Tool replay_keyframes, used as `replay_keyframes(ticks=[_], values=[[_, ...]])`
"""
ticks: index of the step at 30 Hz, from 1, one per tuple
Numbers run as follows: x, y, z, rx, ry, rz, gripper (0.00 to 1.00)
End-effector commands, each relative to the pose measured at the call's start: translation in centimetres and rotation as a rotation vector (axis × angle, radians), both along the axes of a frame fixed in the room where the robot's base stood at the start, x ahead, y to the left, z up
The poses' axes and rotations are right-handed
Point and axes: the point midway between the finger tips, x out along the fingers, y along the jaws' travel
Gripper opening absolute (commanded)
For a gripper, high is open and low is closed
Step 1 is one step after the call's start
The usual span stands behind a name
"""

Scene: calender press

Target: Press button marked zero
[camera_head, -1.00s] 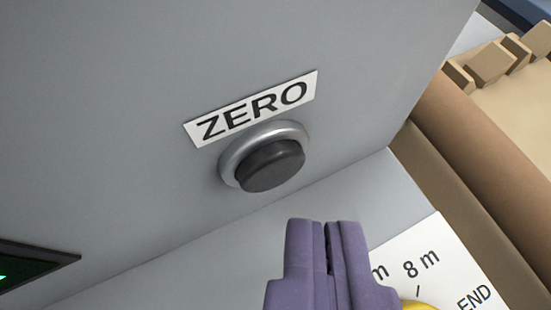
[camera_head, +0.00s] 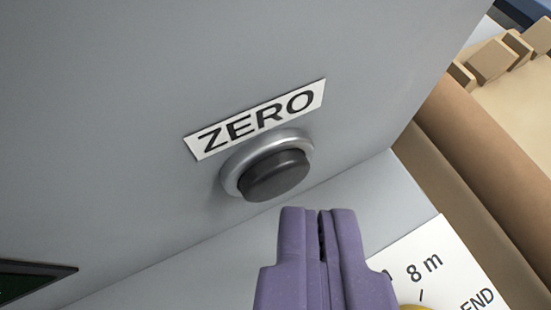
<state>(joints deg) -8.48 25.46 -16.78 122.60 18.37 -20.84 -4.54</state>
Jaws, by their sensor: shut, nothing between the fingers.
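A dark round button (camera_head: 274,177) in a silver ring stands out from a grey panel. A white label reading ZERO (camera_head: 256,120) is fixed just above it, tilted in the picture. My gripper (camera_head: 318,212), with purple fingers, is shut and empty. Its tips appear just below and to the right of the button in the picture, with a small gap between them. The depth between tips and button is hard to judge.
A white scale plate (camera_head: 445,265) with "8 m" and "END" lies at lower right, partly hidden by my fingers. A yellow part (camera_head: 414,307) shows at the bottom edge. A dark-framed display (camera_head: 35,280) is at lower left. Brown rollers (camera_head: 480,145) and tan blocks (camera_head: 491,60) are at right.

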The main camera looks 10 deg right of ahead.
Motion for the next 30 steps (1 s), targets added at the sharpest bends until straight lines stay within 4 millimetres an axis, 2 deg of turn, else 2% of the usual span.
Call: replay_keyframes(ticks=[30], values=[[0.74, 0.15, 0.02, 0.0, -0.001, 0.0, 0.0]])
